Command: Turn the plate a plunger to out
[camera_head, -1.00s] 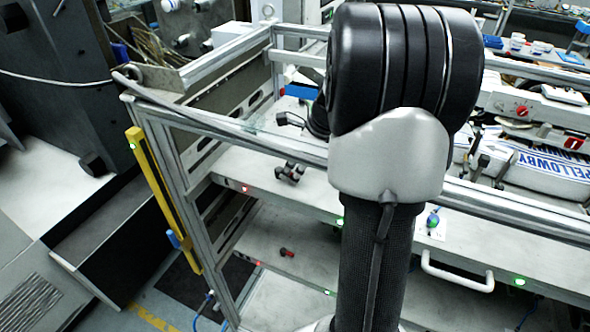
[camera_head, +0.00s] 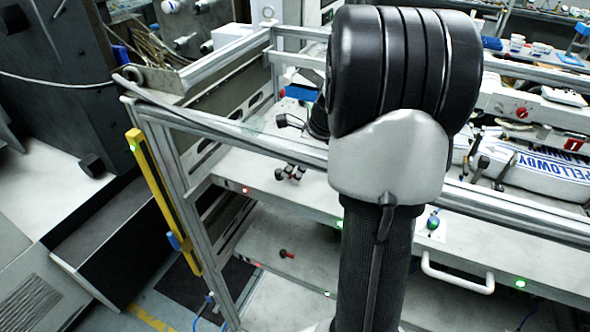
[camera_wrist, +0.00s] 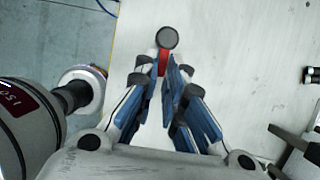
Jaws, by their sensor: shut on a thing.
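In the wrist view, a plunger with a round dark grey knob (camera_wrist: 167,38) and a red body (camera_wrist: 163,62) stands at a pale flat plate (camera_wrist: 240,50). My gripper (camera_wrist: 170,73) has its blue-padded fingers close together around the red body, just below the knob in the picture. It is shut on the plunger. The fingers hide part of the red body. In the head view my arm hides the gripper. A small red piece with a dark end (camera_head: 287,254) shows on the lower pale panel there; I cannot tell whether it is the same plunger.
In the head view, a metal frame rail (camera_head: 240,137) runs across above the panels. Black knobs (camera_head: 292,172) sit on the upper panel, and a white handle (camera_head: 457,275) is at right. A yellow bar (camera_head: 160,195) stands at left. In the wrist view, dark parts lie at right (camera_wrist: 312,75).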

